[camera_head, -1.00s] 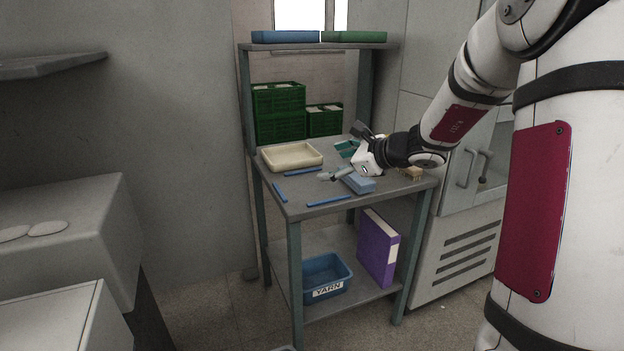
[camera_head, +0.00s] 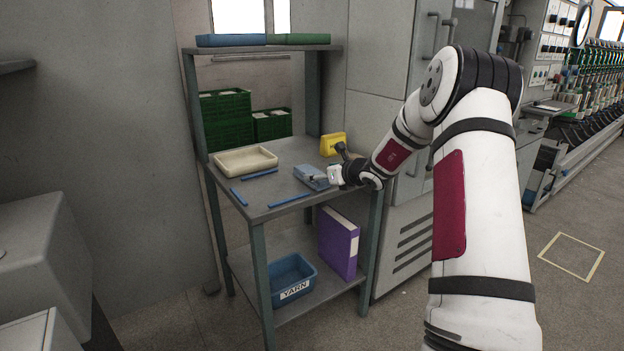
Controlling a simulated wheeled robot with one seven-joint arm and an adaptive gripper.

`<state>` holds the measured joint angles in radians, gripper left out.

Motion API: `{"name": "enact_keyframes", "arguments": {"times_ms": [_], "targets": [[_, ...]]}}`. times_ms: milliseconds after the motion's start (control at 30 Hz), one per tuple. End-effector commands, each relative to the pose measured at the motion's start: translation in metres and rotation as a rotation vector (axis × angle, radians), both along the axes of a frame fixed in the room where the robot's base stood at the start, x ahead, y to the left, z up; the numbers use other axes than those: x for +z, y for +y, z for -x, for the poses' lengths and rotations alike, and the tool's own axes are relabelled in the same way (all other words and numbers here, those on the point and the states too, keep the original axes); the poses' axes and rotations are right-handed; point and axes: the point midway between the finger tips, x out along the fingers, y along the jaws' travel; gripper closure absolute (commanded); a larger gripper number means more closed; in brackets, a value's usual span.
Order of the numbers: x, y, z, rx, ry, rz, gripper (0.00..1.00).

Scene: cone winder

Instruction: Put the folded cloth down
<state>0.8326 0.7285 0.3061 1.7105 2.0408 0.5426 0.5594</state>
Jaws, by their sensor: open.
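The folded cloth (camera_head: 306,172) is a flat blue-grey bundle. It lies on the grey top of the shelf unit (camera_head: 255,200), right of the middle, just to the right of the blue strips. My gripper (camera_head: 320,179) is open at the right side of the cloth, low over the table top, with its fingers pointing left. Its fingertips overlap the cloth's right end in the picture. Whether they touch it I cannot tell.
Blue strips (camera_head: 289,201) mark an area of the top. A cream tray (camera_head: 245,172) is behind it, and a yellow lettered object (camera_head: 332,144) stands at back right. Green crates (camera_head: 226,136) are behind. The lower shelf holds a YARN bin (camera_head: 292,270) and purple binder (camera_head: 338,246).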

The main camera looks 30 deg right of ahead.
Motion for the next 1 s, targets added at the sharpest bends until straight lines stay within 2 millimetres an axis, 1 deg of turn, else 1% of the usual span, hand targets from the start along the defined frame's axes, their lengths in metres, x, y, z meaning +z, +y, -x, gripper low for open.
{"name": "enact_keyframes", "arguments": {"times_ms": [133,300,400,533,733,933,967,1000], "targets": [[-0.004,-0.001,-0.01,0.0,0.0,-0.001,0.27],[-0.014,-0.003,-0.034,0.0,-0.001,0.0,0.27],[-0.018,-0.002,-0.044,0.0,0.0,0.001,0.27],[-0.019,-0.002,-0.05,-0.001,-0.001,0.0,0.27],[-0.019,-0.002,-0.05,-0.001,-0.001,0.001,0.27],[-0.019,-0.002,-0.049,-0.001,0.0,0.001,0.72],[-0.019,-0.002,-0.049,-0.001,0.0,0.001,0.78],[-0.019,-0.002,-0.049,-0.001,0.0,0.001,0.78]]}}
